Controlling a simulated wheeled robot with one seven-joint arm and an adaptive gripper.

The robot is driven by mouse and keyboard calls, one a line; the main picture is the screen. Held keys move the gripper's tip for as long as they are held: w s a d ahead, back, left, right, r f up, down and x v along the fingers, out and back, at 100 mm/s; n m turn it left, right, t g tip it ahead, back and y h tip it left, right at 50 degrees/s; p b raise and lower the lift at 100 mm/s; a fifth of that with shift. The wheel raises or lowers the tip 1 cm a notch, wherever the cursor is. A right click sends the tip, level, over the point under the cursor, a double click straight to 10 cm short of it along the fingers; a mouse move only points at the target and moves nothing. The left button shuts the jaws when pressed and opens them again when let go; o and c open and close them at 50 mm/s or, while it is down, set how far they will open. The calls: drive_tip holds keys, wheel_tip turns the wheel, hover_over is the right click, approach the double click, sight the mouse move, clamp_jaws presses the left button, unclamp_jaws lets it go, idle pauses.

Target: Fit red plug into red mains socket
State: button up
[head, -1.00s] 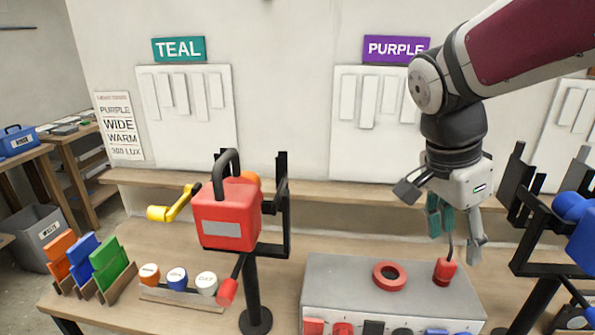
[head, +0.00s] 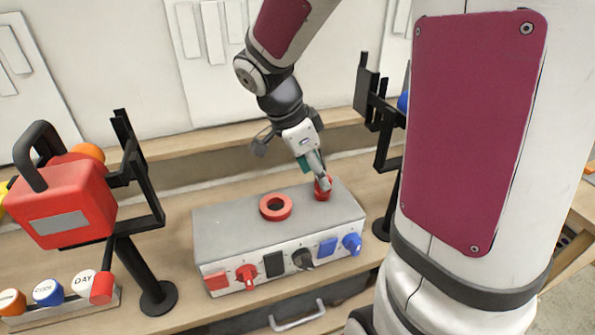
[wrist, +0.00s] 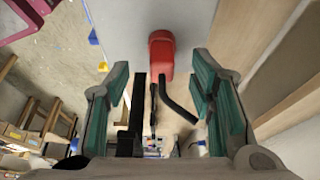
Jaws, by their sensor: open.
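The red plug (head: 323,190) stands at the right end of the grey box top, partly covered by a fingertip. In the wrist view, the plug (wrist: 161,52) shows ahead, between the finger lines, with a dark cord trailing toward me. My gripper (head: 315,172) is open, pointing down at the plug; its teal-padded fingers (wrist: 162,78) are spread either side of the cord. A red ring-shaped piece (head: 276,207) lies on the box top, left of the plug. The box front carries a red square piece (head: 217,281) and a red round fitting (head: 247,276). I cannot tell which is the mains socket.
The grey box (head: 235,237) sits on a wooden bench. Its front also has black and blue fittings (head: 327,248). A red can (head: 66,205) on a black stand (head: 152,270) stands left. Another black stand (head: 385,130) rises behind the box's right end.

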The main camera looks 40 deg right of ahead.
drive_tip(key=shift+p+x, duration=0.5)
drive_tip(key=shift+x, duration=2.1)
drive_tip(key=shift+d, duration=0.1)
drive_tip(key=c, duration=1.2)
